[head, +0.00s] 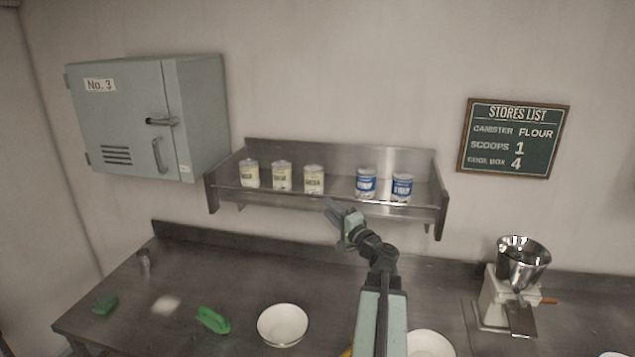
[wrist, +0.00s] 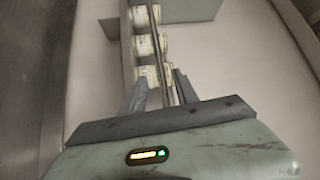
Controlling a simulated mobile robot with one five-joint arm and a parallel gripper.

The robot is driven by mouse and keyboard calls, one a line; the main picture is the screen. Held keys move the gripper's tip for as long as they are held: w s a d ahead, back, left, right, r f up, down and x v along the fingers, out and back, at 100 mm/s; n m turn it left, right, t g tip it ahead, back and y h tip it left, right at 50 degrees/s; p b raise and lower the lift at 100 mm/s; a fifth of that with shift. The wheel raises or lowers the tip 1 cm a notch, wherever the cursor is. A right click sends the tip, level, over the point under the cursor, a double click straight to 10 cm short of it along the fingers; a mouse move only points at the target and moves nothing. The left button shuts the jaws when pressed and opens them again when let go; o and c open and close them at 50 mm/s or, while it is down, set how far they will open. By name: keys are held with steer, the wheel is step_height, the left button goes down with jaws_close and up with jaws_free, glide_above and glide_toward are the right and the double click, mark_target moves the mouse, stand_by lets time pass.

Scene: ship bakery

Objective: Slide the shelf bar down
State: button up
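The shelf bar is a thin metal rail along the front of the steel wall shelf (head: 290,147). In the wrist view the bar (wrist: 155,45) runs away from me, in front of the cream-labelled cans (wrist: 143,45). My gripper (head: 335,208) is at the shelf's front edge, just below and right of the third cream can. In the wrist view my gripper (wrist: 160,80) has its two fingers apart, with the bar passing between them. I cannot tell whether either finger touches it.
Cream cans (head: 281,177) and two blue-labelled cans (head: 366,183) stand on the shelf. A grey wall cabinet (head: 120,115) is at left.

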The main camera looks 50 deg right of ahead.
mark_target(319, 198)
steer(key=p+x, duration=0.1)
steer(key=x, duration=0.7)
steer(key=shift+s+d, duration=0.1)
steer(key=shift+d, duration=0.05)
jaws_close()
stand_by(1.2)
